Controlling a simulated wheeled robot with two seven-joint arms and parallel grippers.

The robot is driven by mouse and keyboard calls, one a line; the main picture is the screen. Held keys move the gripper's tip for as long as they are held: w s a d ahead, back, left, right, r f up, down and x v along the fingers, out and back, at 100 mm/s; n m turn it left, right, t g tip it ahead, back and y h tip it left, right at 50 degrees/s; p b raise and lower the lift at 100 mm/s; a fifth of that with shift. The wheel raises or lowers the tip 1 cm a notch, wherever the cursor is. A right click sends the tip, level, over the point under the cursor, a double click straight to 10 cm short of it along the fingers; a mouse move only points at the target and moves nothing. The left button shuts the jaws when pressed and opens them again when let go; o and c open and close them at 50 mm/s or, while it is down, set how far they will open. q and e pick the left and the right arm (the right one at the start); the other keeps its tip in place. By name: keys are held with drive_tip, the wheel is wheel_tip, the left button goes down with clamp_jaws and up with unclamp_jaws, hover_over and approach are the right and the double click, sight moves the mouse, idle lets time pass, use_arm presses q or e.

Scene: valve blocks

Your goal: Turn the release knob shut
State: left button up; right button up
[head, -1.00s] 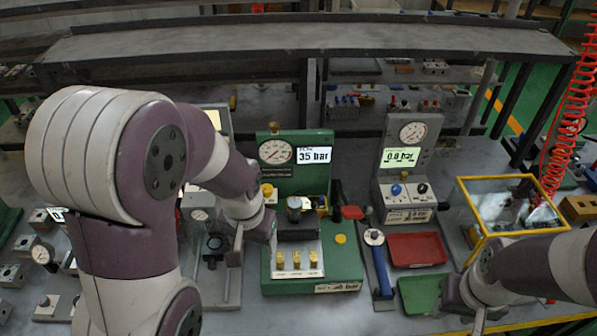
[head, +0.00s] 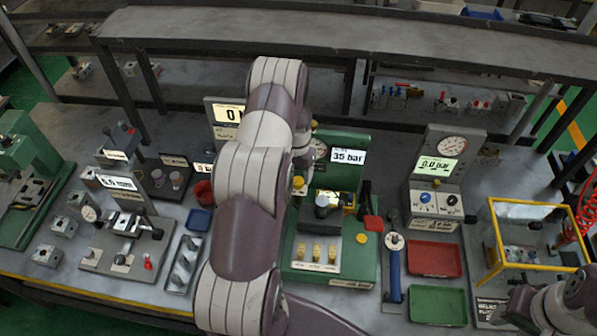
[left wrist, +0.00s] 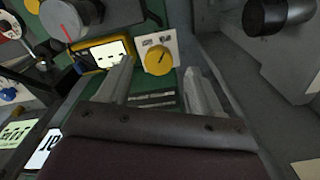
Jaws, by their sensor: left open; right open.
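The release knob appears to be the yellow knob (left wrist: 158,60) on a white plate in the left wrist view. In the head view a yellow knob (head: 298,183) shows at the left edge of the green test stand (head: 366,262), partly behind my left arm. My left gripper (left wrist: 158,68) is open, with one finger on each side of the knob in that view; contact cannot be told. In the head view my arm mostly hides this gripper. My right gripper (head: 515,308) is open at the lower right, away from the stand.
The stand's display (head: 348,156) reads 35 bar. A blue-handled tool (head: 394,270), a red tray (head: 433,258) and a green tray (head: 438,305) lie to the right. A yellow-framed box (head: 530,265) stands farther right.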

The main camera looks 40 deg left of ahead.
sight(298, 180)
use_arm(q)
drive_tip(key=shift+w+f+p, duration=0.2)
drive_tip(key=shift+f, duration=0.45)
drive_tip(key=shift+w+f+p, duration=0.15)
drive_tip(key=shift+f, duration=0.75)
drive_tip(key=shift+s, duration=0.25)
drive_tip(key=c, duration=1.1)
drive_tip(key=shift+o, duration=0.2)
drive_tip(key=shift+f, duration=0.1)
use_arm(e)
drive_tip(key=shift+w+r, duration=0.2)
drive_tip(key=shift+r, duration=0.3)
